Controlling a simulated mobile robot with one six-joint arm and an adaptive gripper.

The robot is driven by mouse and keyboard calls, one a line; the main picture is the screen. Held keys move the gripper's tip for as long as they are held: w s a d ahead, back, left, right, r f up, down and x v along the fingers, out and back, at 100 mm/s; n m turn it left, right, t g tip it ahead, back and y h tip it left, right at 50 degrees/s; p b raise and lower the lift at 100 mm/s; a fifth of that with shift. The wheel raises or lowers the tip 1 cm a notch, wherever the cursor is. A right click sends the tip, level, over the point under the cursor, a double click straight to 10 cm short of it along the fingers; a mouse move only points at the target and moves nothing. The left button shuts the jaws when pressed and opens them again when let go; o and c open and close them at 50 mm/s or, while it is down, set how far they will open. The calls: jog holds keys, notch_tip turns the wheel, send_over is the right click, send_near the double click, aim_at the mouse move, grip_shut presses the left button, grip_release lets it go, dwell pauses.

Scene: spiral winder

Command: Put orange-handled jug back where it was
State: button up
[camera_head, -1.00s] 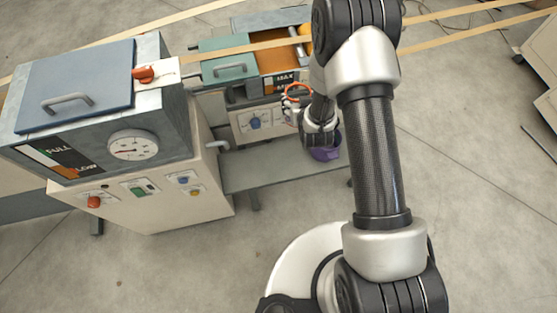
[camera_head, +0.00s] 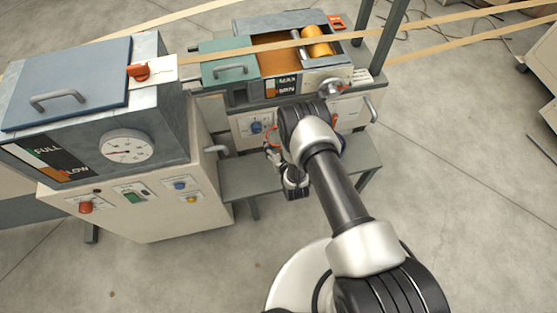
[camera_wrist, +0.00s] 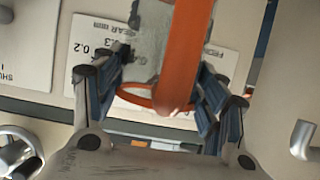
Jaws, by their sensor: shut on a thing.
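In the wrist view, my gripper (camera_wrist: 165,92) has its two blue-padded fingers closed around an orange handle (camera_wrist: 185,55), part of the orange-handled jug. An orange ring shows between the fingertips, with a grey, worn-looking surface beyond it; I cannot tell whether that is the jug's body. In the head view, my gripper (camera_head: 275,160) is mostly hidden by my arm, over the shelf in front of the machine. A bit of orange shows beside it. A purple-blue curved edge (camera_head: 343,146) peeks out right of my arm, perhaps another vessel on the shelf.
The grey shelf (camera_head: 245,178) runs below the machine front. Above it is a trough with orange liquid (camera_head: 278,60), a teal lid (camera_head: 228,66) and a yellow roller (camera_head: 318,42). A large cabinet with a gauge (camera_head: 125,147) stands left. Tan strips cross above the trough.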

notch_tip(320, 180, down, 11)
jog(key=b, duration=0.4)
jog(key=shift+r, duration=0.15)
jog(key=o, duration=1.7)
jog(key=shift+c, duration=0.2)
